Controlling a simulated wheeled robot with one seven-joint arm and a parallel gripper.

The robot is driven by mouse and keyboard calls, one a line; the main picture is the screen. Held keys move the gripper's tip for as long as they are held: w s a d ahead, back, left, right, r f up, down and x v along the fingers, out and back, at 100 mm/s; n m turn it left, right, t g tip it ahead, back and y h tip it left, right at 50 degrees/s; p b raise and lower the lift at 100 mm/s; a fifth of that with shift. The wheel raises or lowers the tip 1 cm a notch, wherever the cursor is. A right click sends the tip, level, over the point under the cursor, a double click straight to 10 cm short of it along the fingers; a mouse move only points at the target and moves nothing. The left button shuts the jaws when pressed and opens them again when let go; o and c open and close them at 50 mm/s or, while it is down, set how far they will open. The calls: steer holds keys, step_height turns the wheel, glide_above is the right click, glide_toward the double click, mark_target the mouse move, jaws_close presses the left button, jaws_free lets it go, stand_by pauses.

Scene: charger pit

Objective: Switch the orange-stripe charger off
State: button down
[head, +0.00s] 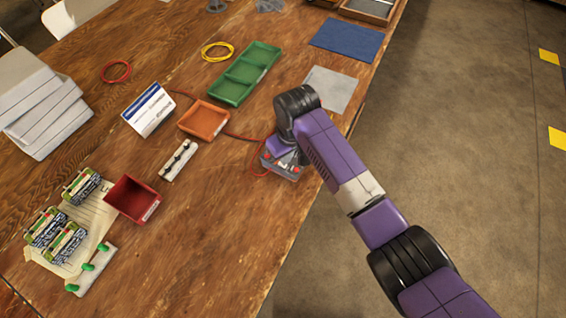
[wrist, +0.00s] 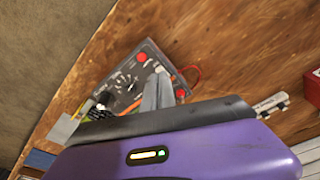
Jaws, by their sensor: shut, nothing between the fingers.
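The charger (head: 285,170) is a dark grey box near the right edge of the wooden table, partly covered by my arm and hand in the head view. In the wrist view, the charger (wrist: 125,82) shows two red knobs, white panel markings and a yellow-orange strip at its lower side. I cannot make out its switch or which way it is set. My gripper (wrist: 160,92) is shut and empty.
A red cable runs from the charger past an orange tray (head: 204,121). A green tray (head: 245,73), a white-blue sign (head: 148,109), a white rail (head: 179,160), a red bin (head: 132,199) and several battery packs (head: 62,243) stand leftward. A grey mat (head: 331,88) lies behind.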

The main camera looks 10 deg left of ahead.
steer(key=shift+f+b, duration=0.7)
steer(key=shift+f, duration=0.4)
stand_by(1.0)
steer(key=shift+r, duration=0.15)
step_height(320, 180, up, 7)
steer(key=p, duration=0.6)
steer(key=shift+p, duration=0.4)
